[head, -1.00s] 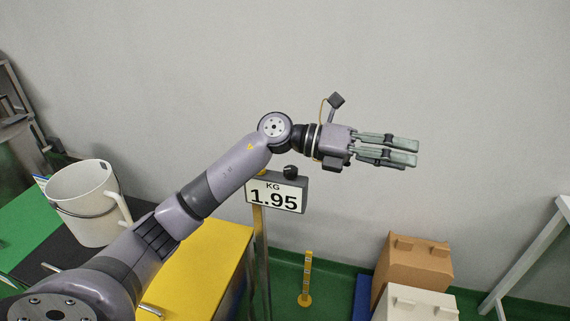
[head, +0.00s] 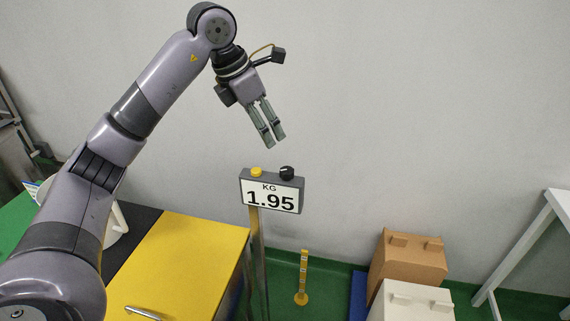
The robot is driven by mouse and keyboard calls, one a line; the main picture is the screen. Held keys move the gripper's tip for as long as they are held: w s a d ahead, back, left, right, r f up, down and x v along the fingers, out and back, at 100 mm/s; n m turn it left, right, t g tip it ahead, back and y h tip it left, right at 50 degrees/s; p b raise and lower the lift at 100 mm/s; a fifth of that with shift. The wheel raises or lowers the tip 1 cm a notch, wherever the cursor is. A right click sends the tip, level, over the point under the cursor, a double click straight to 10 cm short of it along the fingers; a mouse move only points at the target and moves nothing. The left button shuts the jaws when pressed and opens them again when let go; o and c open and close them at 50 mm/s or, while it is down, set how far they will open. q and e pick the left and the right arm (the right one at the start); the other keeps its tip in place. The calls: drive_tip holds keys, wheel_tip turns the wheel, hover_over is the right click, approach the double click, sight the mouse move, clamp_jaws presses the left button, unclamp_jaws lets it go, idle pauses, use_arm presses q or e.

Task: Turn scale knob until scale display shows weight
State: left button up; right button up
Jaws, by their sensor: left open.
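The scale display (head: 271,199) is a grey box on a post, and its white face reads "KG 1.95". On its top edge sit a black knob (head: 287,173) at the right and a yellow button or knob (head: 256,172) at the left. My left gripper (head: 274,143) points down, above the display and slightly left of the black knob in the picture. Its two fingers are apart with nothing between them, and it does not touch the knob. My right gripper is not in view.
A yellow-topped cabinet (head: 188,255) stands left of the post. My left arm partly hides a white bucket (head: 116,222). A yellow post (head: 302,275), a brown box (head: 408,262) and a white box (head: 412,302) stand on the green floor at right. A white table frame (head: 524,246) is far right.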

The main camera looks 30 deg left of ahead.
sight(286, 169)
use_arm(q)
drive_tip(key=p+x, duration=0.2)
drive_tip(key=x, duration=0.9)
drive_tip(key=shift+w+d+f+p, duration=0.1)
drive_tip(key=shift+w+f+p, duration=0.05)
drive_tip(key=shift+f+p, duration=0.25)
drive_tip(key=shift+x, duration=0.8)
drive_tip(key=c, duration=1.2)
drive_tip(key=shift+o, duration=0.2)
drive_tip(key=shift+m, duration=0.3)
